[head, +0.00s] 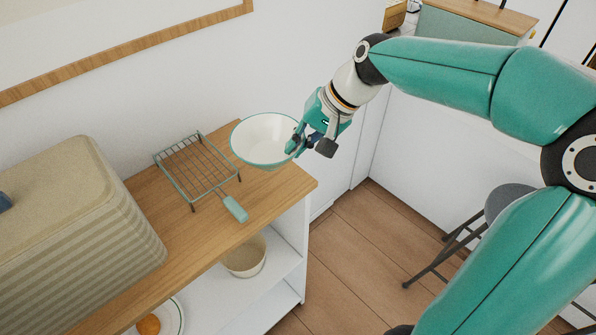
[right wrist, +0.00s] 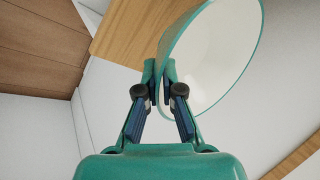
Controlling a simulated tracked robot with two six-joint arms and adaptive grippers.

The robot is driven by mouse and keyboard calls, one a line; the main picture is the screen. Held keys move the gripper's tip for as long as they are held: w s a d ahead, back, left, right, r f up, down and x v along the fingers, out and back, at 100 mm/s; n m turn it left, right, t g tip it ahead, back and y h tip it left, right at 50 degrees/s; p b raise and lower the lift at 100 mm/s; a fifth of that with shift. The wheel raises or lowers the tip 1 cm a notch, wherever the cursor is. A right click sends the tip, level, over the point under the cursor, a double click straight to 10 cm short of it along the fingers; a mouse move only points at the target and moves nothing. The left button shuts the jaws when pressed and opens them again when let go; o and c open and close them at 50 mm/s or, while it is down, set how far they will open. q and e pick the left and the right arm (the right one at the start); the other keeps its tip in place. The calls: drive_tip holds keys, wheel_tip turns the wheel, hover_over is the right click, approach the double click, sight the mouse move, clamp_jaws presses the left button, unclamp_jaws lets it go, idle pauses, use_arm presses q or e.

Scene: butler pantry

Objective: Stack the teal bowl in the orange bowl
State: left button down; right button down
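The teal bowl (head: 262,136), white inside with a teal rim, is at the far right end of the wooden counter top. My right gripper (head: 302,143) is at its right side. In the right wrist view, the gripper's fingers (right wrist: 163,90) are closed on either side of the bowl's wall, and the bowl (right wrist: 212,60) looks tilted there. I cannot tell whether its base touches the counter. No bowl that is clearly orange shows. My left gripper is not in view.
A wire rack (head: 195,168) with a teal handle stands on the counter (head: 262,205), beside a ribbed beige box (head: 75,235). On the shelf below are a cream container (head: 245,258) and a plate (head: 172,318) with an orange round thing (head: 149,325). A stool (head: 507,199) stands right.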

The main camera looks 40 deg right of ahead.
wheel_tip(320, 180, down, 8)
drive_tip(key=shift+r+b, duration=0.1)
drive_tip(key=shift+b, duration=0.25)
drive_tip(key=c, duration=1.3)
unclamp_jaws()
